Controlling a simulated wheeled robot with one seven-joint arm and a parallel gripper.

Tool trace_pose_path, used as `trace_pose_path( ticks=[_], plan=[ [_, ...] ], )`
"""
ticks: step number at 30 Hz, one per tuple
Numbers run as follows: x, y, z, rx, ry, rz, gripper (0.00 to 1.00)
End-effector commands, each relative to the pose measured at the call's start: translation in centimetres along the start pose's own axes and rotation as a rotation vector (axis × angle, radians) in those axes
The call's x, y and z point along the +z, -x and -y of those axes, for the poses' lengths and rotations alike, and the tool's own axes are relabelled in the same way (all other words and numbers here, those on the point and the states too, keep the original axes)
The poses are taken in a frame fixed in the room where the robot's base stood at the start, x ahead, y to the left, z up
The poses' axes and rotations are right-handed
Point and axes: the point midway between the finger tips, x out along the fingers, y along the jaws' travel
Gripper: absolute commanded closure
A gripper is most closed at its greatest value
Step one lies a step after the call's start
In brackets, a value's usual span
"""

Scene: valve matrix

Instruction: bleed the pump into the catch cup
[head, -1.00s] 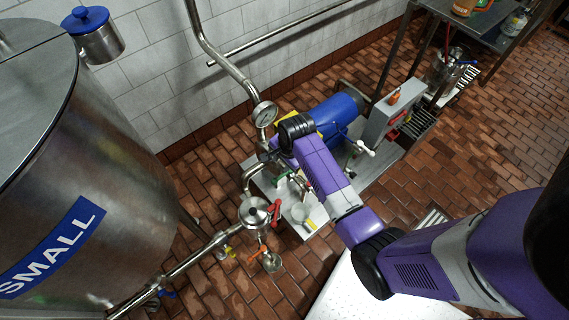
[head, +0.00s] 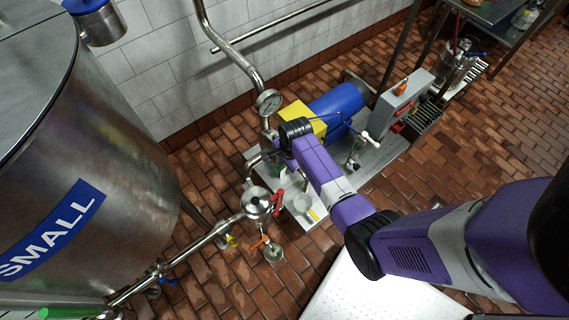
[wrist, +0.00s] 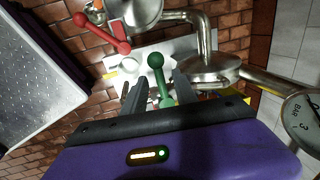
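The pump has a blue motor (head: 338,108) and a yellow box (head: 303,118) on a pale base plate. A small whitish cup (head: 302,203), apparently the catch cup, stands on the plate's near end; it also shows in the wrist view (wrist: 130,65). A green-handled lever (wrist: 157,72) stands between my fingers in the wrist view. My gripper (wrist: 159,92) is open, one finger on each side of the lever, with gaps visible. Whether either finger touches it is unclear. In the head view my arm hides most of the gripper and the lever.
A red lever (wrist: 100,32) and steel pipes lie close by in the wrist view. A pressure gauge (head: 268,102) rises beside the pump. The large SMALL tank (head: 80,180) stands left. A grey control box (head: 402,95) is right of the pump. Brick floor is open at right.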

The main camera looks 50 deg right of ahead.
Motion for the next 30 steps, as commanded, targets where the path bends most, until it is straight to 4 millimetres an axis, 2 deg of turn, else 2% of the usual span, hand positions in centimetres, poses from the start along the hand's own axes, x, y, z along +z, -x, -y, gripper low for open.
trace_pose_path(
  ticks=[4, 9, 30],
  plan=[
    [-0.01, 0.03, 0.02, 0.0, 0.0, 0.0, 0.68],
    [-0.01, 0.04, 0.01, 0.0, 0.0, 0.0, 1.0],
    [0.0, 0.05, -0.01, 0.0, 0.0, 0.0, 1.0]
  ],
)
